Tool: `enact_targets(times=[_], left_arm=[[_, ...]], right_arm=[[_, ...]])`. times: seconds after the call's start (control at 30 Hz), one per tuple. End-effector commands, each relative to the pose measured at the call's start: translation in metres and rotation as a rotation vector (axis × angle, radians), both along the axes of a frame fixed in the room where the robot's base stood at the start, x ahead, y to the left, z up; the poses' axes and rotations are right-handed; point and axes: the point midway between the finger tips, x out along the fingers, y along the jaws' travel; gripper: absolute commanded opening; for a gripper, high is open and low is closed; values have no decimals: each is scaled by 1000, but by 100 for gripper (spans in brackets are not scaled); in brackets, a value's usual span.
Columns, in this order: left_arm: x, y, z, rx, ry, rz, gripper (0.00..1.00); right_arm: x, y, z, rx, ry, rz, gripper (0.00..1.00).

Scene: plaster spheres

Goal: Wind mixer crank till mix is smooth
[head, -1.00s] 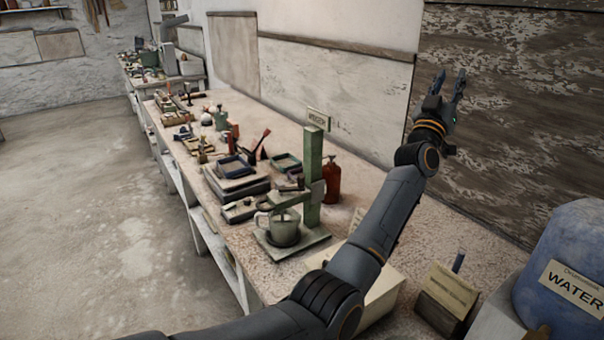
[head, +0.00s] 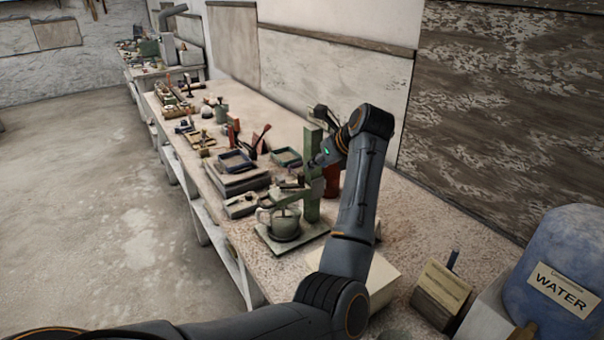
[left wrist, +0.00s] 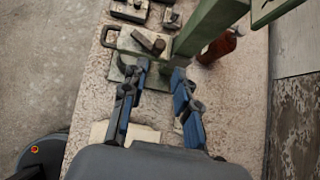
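The mixer has a green post (head: 313,185) on a flat base, with a grey-green mug (head: 284,226) under its arm. In the left wrist view the mixer's post (left wrist: 208,24) rises at upper right, and a crank piece with a brown handle (left wrist: 150,42) lies just beyond my fingers. My left gripper (left wrist: 160,70) is open and empty, fingers pointing toward the mixer, apart from the crank as far as I can see. In the head view its hand is beside the post, with the fingers partly hidden. My right gripper is out of view.
A red-brown bottle (head: 332,180) stands close behind the post. Stacked trays (head: 237,174) and small tools crowd the bench to the left. A blue WATER barrel (head: 560,270) and a box with a label (head: 443,292) stand at right. The bench right of my forearm is partly clear.

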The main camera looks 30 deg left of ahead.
Motion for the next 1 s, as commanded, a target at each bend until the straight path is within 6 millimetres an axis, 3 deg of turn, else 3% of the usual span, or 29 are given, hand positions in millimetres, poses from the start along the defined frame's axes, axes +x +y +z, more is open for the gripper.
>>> enact_targets(times=[0.3,0.5,0.7,1.0], left_arm=[[18,46,-45,6,6,2,30],[29,67,-69,7,5,0,30],[34,76,-81,4,1,0,30],[35,77,-83,4,1,-1,30]], right_arm=[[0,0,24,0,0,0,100],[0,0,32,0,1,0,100],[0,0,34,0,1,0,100],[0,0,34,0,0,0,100]])
